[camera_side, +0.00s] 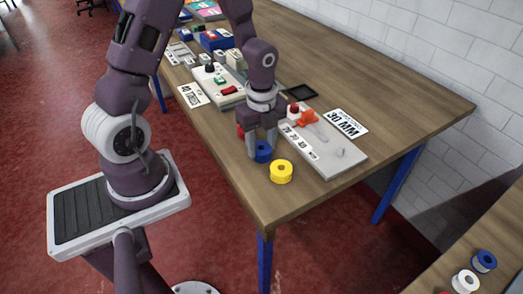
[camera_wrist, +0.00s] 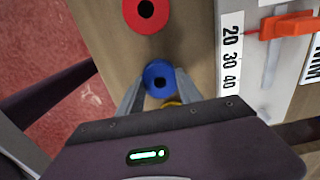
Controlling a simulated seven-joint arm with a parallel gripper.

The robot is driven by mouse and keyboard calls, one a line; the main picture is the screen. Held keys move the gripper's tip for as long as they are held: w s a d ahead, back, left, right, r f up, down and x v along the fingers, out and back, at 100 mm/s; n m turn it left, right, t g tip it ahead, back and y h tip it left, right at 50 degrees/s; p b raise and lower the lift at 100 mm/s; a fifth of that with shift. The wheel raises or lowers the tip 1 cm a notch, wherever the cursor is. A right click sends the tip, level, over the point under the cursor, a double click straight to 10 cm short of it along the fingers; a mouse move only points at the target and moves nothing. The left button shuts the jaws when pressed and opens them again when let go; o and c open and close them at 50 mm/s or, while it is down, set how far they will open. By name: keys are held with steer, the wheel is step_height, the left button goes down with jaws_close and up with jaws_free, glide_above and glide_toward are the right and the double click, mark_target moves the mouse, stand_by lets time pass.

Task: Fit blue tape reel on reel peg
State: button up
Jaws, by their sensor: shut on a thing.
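The blue tape reel (camera_side: 263,154) is between the fingers of my gripper (camera_side: 262,150), at or just above the table top near the front corner. In the wrist view the blue reel (camera_wrist: 152,68) shows its dark centre hole, with the fingers of my gripper (camera_wrist: 158,88) shut on its two sides. The grey board (camera_side: 330,165) to the right carries a small pale upright stub (camera_side: 340,152), which may be the reel peg; it is too small to be sure. It stands apart from the blue reel.
A yellow reel (camera_side: 281,174) is close in front of the blue one. A red reel (camera_side: 240,132) is behind it, also in the wrist view (camera_wrist: 130,16). An orange part (camera_side: 308,118) stands up on the board. A white label card (camera_side: 346,122) lies behind.

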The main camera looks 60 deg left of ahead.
steer(key=r, duration=0.9)
steer(key=shift+w+r, duration=0.3)
steer(key=w+d, duration=0.3)
steer(key=w, duration=0.2)
steer(key=w+d+r, duration=0.1)
steer(key=w+d, duration=0.3)
steer(key=w, duration=0.2)
steer(key=w+d, duration=0.4)
steer(key=w, duration=0.1)
steer(key=shift+w+r, duration=0.2)
steer(key=shift+w, duration=0.05)
steer(key=shift+d, duration=0.1)
steer(key=shift+f, duration=2.9)
steer(key=shift+f, duration=1.8)
steer(key=o, duration=1.4)
steer(key=shift+o, duration=0.2)
